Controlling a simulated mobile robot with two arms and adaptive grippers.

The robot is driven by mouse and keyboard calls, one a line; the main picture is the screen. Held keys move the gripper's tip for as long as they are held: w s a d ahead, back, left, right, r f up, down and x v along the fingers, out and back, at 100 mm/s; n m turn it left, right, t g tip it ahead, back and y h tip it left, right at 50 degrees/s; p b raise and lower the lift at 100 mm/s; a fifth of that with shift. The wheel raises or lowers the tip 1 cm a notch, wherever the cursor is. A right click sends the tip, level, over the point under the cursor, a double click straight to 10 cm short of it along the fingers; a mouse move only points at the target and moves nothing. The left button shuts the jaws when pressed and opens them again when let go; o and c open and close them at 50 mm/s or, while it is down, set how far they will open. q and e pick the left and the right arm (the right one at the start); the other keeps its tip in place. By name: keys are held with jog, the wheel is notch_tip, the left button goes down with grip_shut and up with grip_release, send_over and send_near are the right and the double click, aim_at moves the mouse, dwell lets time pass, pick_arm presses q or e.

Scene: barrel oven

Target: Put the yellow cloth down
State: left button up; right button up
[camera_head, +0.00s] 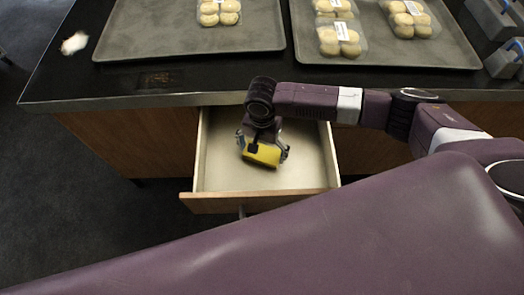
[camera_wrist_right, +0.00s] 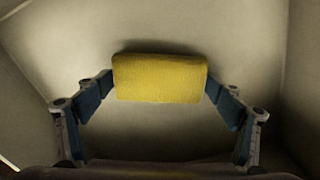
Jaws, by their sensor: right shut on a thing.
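The yellow cloth (camera_head: 262,154) is a small folded block between the fingers of my right gripper (camera_head: 264,150), inside the open drawer (camera_head: 310,165). In the right wrist view the cloth (camera_wrist_right: 160,78) shows as a yellow block. The fingers of my right gripper (camera_wrist_right: 160,85) press on its left and right ends. The pale drawer floor lies behind the cloth, with a dark shadow along its upper edge. I cannot tell whether the cloth touches the floor. My left gripper is not in view.
The drawer is otherwise empty and sticks out below a black counter (camera_head: 120,80). On the counter are two grey trays (camera_head: 150,35) (camera_head: 430,55) with packs of buns, a white crumpled thing (camera_head: 74,43) at left, and grey containers (camera_head: 505,60) at right.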

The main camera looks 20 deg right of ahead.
aim_at(262, 153)
jog(key=shift+f, duration=0.25)
jog(key=shift+f, duration=0.1)
jog(key=o, duration=1)
jog(key=shift+o, duration=0.2)
notch_tip(262, 153, up, 12)
jog(key=shift+p, duration=0.3)
